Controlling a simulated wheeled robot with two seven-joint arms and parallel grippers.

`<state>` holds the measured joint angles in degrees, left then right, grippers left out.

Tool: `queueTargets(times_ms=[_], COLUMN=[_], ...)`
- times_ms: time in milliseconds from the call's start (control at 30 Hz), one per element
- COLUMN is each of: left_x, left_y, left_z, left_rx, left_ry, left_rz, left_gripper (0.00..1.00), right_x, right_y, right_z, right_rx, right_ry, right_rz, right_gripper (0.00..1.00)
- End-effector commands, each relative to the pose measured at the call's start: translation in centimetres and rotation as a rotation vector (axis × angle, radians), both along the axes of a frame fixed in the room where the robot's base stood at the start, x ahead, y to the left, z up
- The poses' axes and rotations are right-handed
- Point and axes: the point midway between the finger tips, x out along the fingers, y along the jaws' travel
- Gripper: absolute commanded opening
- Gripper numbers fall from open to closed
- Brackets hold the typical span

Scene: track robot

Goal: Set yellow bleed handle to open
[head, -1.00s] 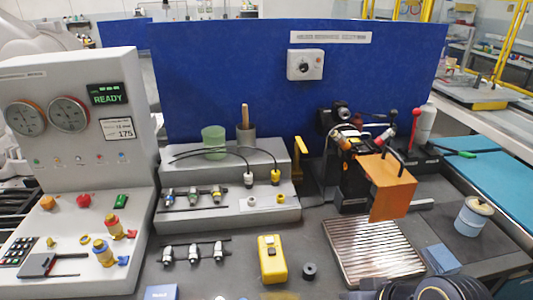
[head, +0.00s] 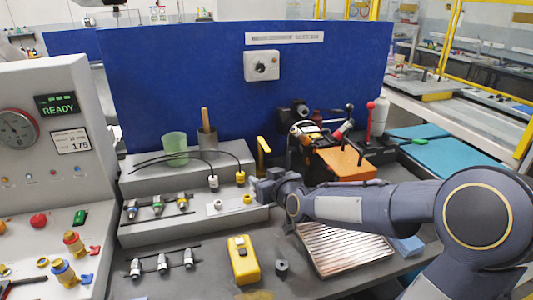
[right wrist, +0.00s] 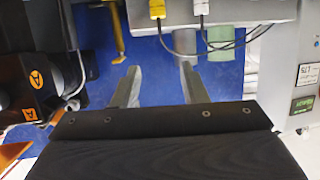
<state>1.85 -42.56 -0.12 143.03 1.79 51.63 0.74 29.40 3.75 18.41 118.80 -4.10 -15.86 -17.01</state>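The yellow bleed handle (head: 262,152) stands upright between the grey stepped block and the dark machine, in front of the blue panel. Its lower part is hidden behind my right gripper. A yellow bar, which looks like the same handle, shows in the right wrist view (right wrist: 117,32), left of my fingers and apart from them. My right gripper (head: 268,188) is just in front of the handle in the head view. In the right wrist view its two fingers (right wrist: 157,80) are spread, with nothing between them. My left gripper is not in view.
The grey stepped block (head: 150,232) carries cables, connectors and a green cup (head: 175,148). The dark machine with an orange block (head: 345,163) stands to the right. A yellow device (head: 243,260) and a ribbed metal plate (head: 340,250) lie in front. A gauge panel (head: 30,160) stands left.

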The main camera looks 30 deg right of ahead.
Motion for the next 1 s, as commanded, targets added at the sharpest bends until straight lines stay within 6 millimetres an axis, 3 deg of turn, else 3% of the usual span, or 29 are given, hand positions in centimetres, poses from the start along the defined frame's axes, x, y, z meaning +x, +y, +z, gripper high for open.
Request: queueTargets(times_ms=[33,100,300,467,800,1000], left_x=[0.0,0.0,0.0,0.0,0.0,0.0], left_y=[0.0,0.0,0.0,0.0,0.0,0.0], left_z=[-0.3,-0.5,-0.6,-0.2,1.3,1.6], left_rx=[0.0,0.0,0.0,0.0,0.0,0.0], left_ry=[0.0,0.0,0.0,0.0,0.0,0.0], left_rz=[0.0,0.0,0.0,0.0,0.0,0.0], left_gripper=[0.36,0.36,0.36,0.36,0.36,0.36], right_x=[2.1,4.1,6.5,7.6,12.7,14.1], right_y=[-1.7,-3.7,-7.4,-8.1,-9.3,-9.6], right_z=[-1.0,-1.2,-1.4,-1.2,-1.1,-1.3], right_rx=[-0.009,-0.033,-0.068,-0.073,-0.072,-0.072], right_ry=[-0.056,-0.148,-0.3,-0.324,-0.322,-0.321], right_rz=[-0.03,-0.073,-0.164,-0.177,-0.176,-0.175], right_gripper=[0.39,0.39,0.39,0.39,0.39,0.39])
